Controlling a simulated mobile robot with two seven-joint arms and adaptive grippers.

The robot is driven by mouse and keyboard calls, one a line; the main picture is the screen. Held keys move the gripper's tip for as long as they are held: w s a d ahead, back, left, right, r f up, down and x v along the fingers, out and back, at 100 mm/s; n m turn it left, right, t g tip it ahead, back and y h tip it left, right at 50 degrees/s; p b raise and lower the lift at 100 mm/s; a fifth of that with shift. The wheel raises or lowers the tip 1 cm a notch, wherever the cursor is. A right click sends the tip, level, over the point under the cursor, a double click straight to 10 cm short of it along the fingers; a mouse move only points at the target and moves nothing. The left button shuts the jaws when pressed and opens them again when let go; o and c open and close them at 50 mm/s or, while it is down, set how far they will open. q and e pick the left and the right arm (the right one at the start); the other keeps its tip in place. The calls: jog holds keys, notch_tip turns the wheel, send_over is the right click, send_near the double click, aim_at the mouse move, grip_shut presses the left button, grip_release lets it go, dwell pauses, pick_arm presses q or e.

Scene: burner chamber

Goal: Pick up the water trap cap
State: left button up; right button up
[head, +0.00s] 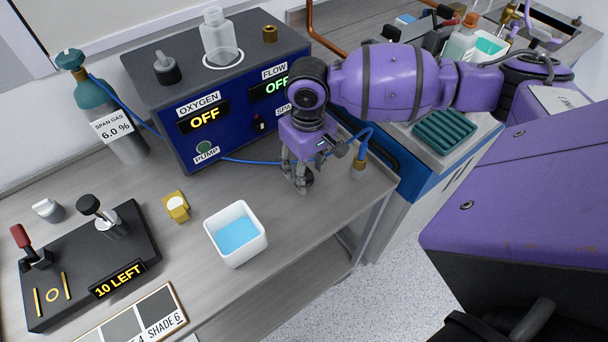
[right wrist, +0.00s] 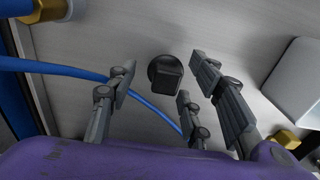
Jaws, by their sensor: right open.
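A small black cap with a raised square grip, which looks like the water trap cap (right wrist: 166,74), lies on the grey bench in the right wrist view. In the head view the dark cap (head: 307,178) is partly hidden by my right gripper (head: 298,182). That gripper points down over the bench, in front of the blue analyser. Its fingers are open on either side of the cap, with no clear contact visible. A clear glass vessel (head: 218,38), perhaps the water trap, stands in a white ring on the analyser. My left gripper is not in view.
The blue analyser (head: 222,118) stands behind the gripper. A white tub of blue liquid (head: 258,249) and a yellow block (head: 177,207) are to the left.

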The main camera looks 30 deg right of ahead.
jog(key=shift+f, duration=0.95)
jog(key=c, duration=0.8)
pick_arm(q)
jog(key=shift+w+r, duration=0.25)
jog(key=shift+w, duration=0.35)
pick_arm(e)
jog(key=shift+c, duration=0.2)
jog(key=shift+r, duration=0.1)
jog(key=shift+r, duration=0.6)
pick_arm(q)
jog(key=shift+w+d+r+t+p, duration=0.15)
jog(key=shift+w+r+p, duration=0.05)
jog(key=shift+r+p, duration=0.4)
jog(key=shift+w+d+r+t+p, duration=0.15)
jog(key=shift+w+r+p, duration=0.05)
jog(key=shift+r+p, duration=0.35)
pick_arm(e)
jog(key=s+a+r, duration=0.6)
jog(key=s+r, duration=0.5)
jog(key=s, duration=0.1)
jog(key=shift+s+a+r, duration=0.15)
jog(key=shift+a+r, duration=0.15)
jog(key=shift+a, duration=0.1)
